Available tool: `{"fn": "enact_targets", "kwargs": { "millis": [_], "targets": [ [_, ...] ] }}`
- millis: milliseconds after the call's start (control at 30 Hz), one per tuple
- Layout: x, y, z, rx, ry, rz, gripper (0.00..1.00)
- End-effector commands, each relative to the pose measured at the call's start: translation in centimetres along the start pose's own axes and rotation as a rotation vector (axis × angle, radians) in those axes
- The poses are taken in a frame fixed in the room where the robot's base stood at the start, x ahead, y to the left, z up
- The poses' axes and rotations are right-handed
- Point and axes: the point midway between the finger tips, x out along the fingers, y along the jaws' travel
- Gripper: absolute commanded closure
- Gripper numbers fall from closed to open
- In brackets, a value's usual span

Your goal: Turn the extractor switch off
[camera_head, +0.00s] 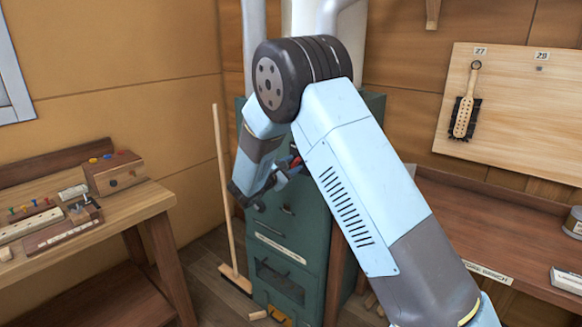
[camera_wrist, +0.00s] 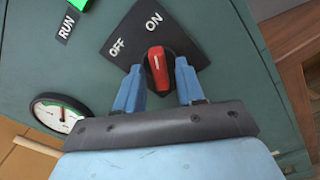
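The extractor switch is a red knob (camera_wrist: 159,75) on a black plate (camera_wrist: 188,35) marked OFF and ON. Its white line points up towards ON, away from OFF at the left. My gripper (camera_wrist: 159,80) is open in the wrist view, with one blue finger on each side of the knob. Narrow gaps seem to show between fingers and knob; whether either touches is hard to tell. In the head view my gripper (camera_head: 283,175) is at the upper front of the green cabinet (camera_head: 290,225), and my arm hides much of that face.
A round gauge (camera_wrist: 58,113) and a RUN label (camera_wrist: 67,27) are left of the switch. A broom (camera_head: 226,200) leans left of the cabinet. A workbench (camera_head: 95,225) stands at left, another bench (camera_head: 500,230) at right. A brush (camera_head: 464,105) hangs on the board.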

Motion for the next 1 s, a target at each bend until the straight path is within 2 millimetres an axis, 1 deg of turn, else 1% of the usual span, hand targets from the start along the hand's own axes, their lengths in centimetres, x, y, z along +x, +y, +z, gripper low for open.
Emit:
{"fn": "enact_targets", "kwargs": {
  "millis": [33,300,400,767,1000],
  "targets": [
    [-0.01,0.00,0.00,0.000,0.000,0.000,0.67],
    [-0.02,0.00,0.01,0.000,0.000,0.000,0.93],
    [-0.02,0.00,0.01,0.000,0.000,0.000,1.00],
    [-0.04,0.02,0.00,-0.021,0.000,0.001,1.00],
    [-0.06,0.06,0.02,-0.131,-0.001,0.002,1.00]
  ]
}}
